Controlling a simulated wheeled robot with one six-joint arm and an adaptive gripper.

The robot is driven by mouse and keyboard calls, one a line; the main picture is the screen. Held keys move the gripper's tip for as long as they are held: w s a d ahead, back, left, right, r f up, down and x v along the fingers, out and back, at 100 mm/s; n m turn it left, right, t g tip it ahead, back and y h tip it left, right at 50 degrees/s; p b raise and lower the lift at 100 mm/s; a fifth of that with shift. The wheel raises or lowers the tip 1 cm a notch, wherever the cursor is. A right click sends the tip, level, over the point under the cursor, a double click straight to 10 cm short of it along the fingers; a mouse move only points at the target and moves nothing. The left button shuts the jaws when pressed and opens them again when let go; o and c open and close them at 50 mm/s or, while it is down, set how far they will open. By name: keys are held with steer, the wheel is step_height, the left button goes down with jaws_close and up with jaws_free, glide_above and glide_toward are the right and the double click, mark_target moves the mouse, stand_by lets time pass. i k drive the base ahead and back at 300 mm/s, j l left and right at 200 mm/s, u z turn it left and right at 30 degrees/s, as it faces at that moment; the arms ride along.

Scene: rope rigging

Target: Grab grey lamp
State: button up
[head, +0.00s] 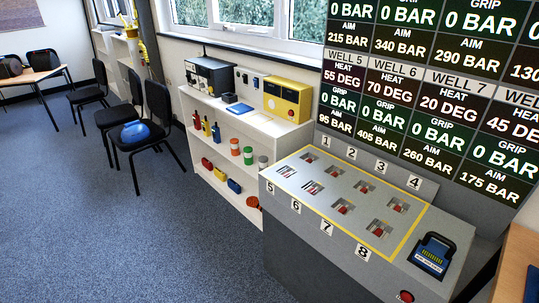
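I cannot pick out a grey lamp for certain. A small grey-topped cylinder (262,162) stands on the middle shelf of the white shelf unit (256,137), at the right end of a row with a green one (248,155) and an orange one (235,146). It is too small to tell whether it is a lamp. My gripper is not in view.
A grey console (330,250) with numbered slots stands front right, below a large pressure board (420,100). A yellow box (287,97) sits on the shelf unit. Black chairs, one holding a blue helmet (135,131), stand left. Blue carpet (110,230) is clear front left.

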mark_target(264, 160)
steer(key=i+j, duration=1.4)
steer(key=i+l+z, duration=0.05)
